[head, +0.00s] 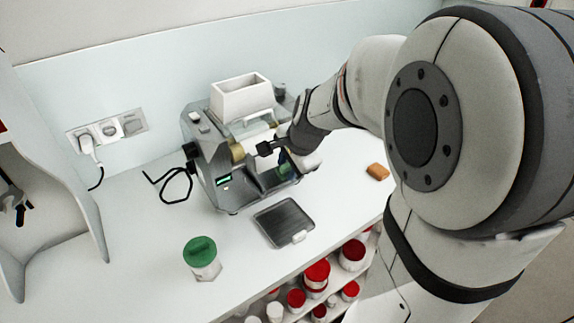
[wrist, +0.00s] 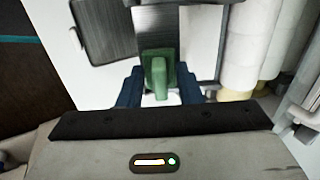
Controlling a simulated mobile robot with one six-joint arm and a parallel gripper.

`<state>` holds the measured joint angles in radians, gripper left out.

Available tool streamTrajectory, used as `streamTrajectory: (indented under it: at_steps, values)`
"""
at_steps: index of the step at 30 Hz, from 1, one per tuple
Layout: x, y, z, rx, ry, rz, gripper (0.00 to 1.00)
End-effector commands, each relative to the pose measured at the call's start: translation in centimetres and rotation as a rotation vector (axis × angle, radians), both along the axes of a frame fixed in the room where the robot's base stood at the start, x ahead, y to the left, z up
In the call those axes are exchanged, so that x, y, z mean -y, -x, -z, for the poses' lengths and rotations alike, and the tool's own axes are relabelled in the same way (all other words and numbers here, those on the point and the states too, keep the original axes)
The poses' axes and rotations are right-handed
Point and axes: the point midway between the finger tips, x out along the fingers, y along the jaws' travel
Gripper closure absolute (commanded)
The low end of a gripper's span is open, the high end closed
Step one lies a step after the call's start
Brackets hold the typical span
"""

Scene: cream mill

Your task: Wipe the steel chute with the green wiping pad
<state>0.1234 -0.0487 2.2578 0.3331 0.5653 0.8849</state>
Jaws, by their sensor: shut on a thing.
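The green wiping pad (wrist: 158,72) is held between the blue fingers of my gripper (wrist: 158,88) in the wrist view. The steel chute (wrist: 165,24) is the grey strip just beyond the pad; the pad's far end overlaps its near end in this view, and I cannot tell whether they touch. In the head view my gripper (head: 285,167) is at the front of the mill (head: 215,165), below its rollers, and largely hides the chute. Only a little green of the pad shows there.
A dark tray (head: 284,222) lies before the mill. A green-lidded jar (head: 202,258) stands front left, and an orange block (head: 377,172) lies right. A black cable (head: 172,185) lies left of the mill. Red-lidded jars (head: 317,273) fill a shelf below the counter edge.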

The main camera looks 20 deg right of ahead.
Motion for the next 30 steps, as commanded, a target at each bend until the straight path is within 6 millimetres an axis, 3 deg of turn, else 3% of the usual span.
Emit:
streamTrajectory:
  at_steps: [30]
  values:
    - [-1.5, -4.2, -1.9, -0.001, 0.0, -0.001, 0.86]
